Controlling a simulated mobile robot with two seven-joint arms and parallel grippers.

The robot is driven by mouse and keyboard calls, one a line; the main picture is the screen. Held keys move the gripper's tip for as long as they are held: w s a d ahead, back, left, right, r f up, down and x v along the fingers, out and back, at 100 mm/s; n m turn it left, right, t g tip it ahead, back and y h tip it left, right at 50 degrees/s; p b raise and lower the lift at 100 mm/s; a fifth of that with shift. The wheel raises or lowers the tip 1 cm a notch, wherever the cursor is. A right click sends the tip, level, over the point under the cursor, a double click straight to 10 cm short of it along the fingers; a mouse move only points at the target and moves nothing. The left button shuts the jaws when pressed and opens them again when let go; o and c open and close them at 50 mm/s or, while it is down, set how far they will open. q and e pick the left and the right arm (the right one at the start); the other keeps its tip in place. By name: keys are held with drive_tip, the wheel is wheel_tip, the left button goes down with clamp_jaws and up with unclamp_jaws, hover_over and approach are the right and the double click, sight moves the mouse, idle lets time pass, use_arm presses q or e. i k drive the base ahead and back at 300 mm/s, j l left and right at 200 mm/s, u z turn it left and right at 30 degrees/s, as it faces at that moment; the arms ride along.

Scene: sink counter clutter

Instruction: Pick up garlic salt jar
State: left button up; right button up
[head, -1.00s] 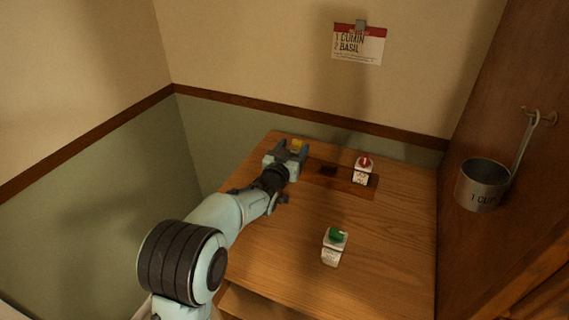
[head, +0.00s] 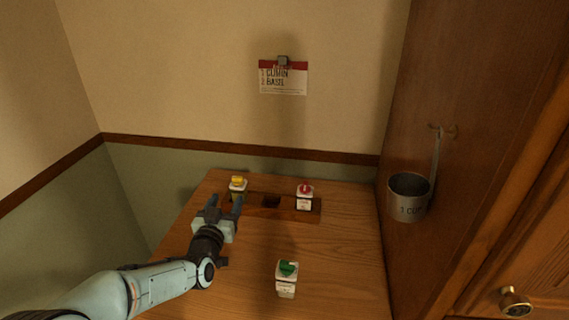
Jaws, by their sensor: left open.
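Three small jars show in the head view, and their labels are too small to read, so I cannot tell which is garlic salt. A yellow-capped jar (head: 238,187) stands at the left end of a dark wooden rack (head: 288,213). A red-capped jar (head: 305,198) stands at the rack's right end. A green-capped jar (head: 287,281) stands alone on the counter nearer to me. My left gripper (head: 226,203) is open and empty, just in front of the yellow-capped jar, its fingers pointing towards it. My right gripper is out of view.
The rack's middle slot (head: 271,202) is empty. The wooden counter (head: 335,260) is clear around the green-capped jar. A metal measuring cup (head: 409,198) hangs on the cabinet side at the right.

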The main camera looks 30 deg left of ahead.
sight(286, 287)
drive_tip(key=k+l, duration=0.25)
drive_tip(key=k, duration=0.2)
drive_tip(key=k+l, duration=0.25)
drive_tip(key=k, duration=0.25)
drive_tip(key=k+l, duration=0.25)
drive_tip(key=k, duration=0.2)
